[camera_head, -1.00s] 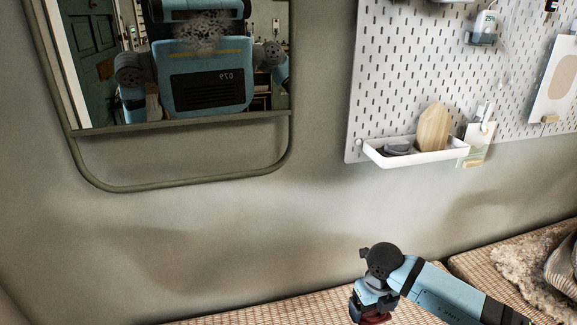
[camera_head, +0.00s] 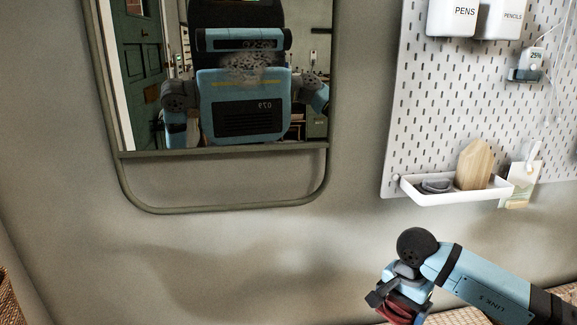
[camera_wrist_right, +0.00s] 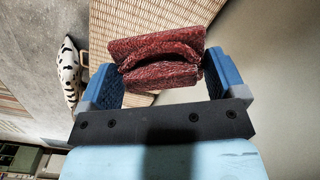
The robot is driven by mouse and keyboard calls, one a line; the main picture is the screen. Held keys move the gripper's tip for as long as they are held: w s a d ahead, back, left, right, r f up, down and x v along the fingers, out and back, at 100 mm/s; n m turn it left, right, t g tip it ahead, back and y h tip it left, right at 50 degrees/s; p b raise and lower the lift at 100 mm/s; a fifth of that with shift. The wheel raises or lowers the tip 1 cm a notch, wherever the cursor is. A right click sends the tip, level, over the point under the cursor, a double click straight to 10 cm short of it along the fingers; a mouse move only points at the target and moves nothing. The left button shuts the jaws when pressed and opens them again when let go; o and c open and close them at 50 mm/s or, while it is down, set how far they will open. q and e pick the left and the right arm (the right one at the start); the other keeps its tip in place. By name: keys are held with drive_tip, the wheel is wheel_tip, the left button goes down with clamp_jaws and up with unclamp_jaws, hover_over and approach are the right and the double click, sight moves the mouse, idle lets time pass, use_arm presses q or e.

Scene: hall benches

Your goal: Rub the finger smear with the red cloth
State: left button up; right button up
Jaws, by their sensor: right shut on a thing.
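The finger smear (camera_head: 248,67) is a grey, speckled smudge on the glass of the wall mirror (camera_head: 222,110), over the reflection of my own body. My right gripper (camera_head: 396,304) is low at the right in the head view, below and to the right of the mirror and well apart from it. It is shut on the red cloth (camera_head: 403,312), partly hidden there by the fingers. In the right wrist view the folded dark red cloth (camera_wrist_right: 158,58) sits between the two blue fingers. My left gripper is not in view.
A white pegboard (camera_head: 440,110) right of the mirror carries a tray (camera_head: 450,197) with a wooden board (camera_head: 474,164), and cups (camera_head: 452,18). A woven bench surface (camera_head: 470,317) runs below. The wall between mirror and arm is clear.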

drive_tip(key=r+n, duration=0.1)
drive_tip(key=n, duration=0.1)
drive_tip(key=r+n, duration=0.1)
drive_tip(key=n, duration=0.1)
drive_tip(key=r+n, duration=0.1)
drive_tip(key=n, duration=0.1)
drive_tip(key=shift+w, duration=0.35)
drive_tip(key=r+n, duration=0.1)
drive_tip(key=n, duration=0.2)
drive_tip(key=shift+w+r, duration=0.1)
drive_tip(key=shift+r, duration=0.1)
drive_tip(key=s+r+p, duration=0.4)
drive_tip(key=r+p, duration=0.8)
drive_tip(key=p, duration=0.2)
wheel_tip(320, 180, up, 16)
drive_tip(key=p, duration=1.8)
hover_over(403, 323)
drive_tip(key=s, duration=0.6)
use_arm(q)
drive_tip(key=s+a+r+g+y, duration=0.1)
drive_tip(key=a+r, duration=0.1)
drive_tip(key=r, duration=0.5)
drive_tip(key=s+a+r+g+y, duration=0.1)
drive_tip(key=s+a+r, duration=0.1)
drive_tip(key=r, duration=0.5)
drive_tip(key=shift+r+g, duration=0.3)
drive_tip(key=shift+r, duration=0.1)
use_arm(e)
drive_tip(key=shift+s+f+n, duration=0.15)
drive_tip(key=shift+n, duration=0.15)
